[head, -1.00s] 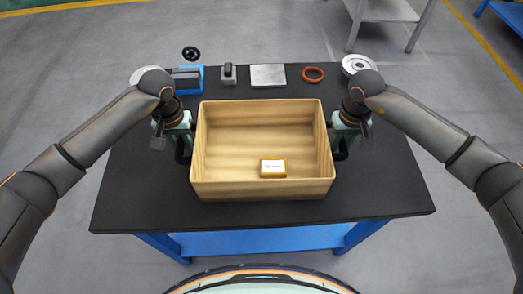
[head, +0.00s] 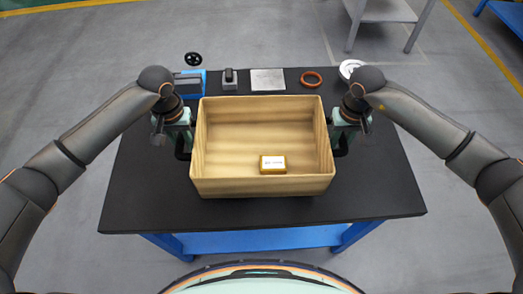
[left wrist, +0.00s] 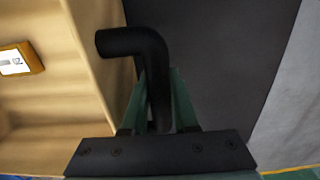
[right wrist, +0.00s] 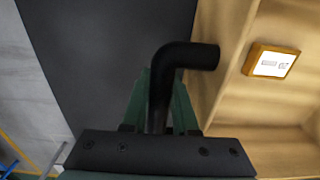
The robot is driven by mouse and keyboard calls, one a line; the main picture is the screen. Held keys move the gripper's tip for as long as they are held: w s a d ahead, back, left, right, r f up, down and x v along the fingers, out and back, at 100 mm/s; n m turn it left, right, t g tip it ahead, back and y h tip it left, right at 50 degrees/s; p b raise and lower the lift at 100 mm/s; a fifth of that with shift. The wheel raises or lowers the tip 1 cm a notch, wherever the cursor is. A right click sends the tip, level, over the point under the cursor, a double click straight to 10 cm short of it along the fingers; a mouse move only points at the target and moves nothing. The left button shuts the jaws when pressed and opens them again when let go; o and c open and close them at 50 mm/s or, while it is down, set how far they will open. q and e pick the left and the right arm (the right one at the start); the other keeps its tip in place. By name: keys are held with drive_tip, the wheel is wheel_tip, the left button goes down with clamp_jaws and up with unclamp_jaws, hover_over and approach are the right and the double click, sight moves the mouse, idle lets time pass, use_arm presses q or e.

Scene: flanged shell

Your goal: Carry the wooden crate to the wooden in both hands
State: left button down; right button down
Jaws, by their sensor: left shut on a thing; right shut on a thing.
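The wooden crate (head: 262,188) is open-topped and level, in the middle of the head view, over the black table top. A small yellow box with a white label (head: 272,165) lies inside it, towards the near right. My left gripper (head: 182,142) is shut on a black bent handle (left wrist: 150,45) on the crate's left side. My right gripper (head: 342,140) is shut on the matching handle (right wrist: 180,55) on the right side. The crate's underside is hidden, and its gap to the table is hard to judge.
The black table (head: 370,190) has a blue frame. Along its far edge stand a blue vise-like item (head: 190,83), a small grey block (head: 230,79), a metal plate (head: 267,79), an orange ring (head: 311,79) and a pale disc (head: 350,69). A grey stand (head: 385,12) is beyond.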

use_arm(q)
drive_tip(key=shift+r, duration=0.55)
use_arm(e)
drive_tip(key=shift+r, duration=0.55)
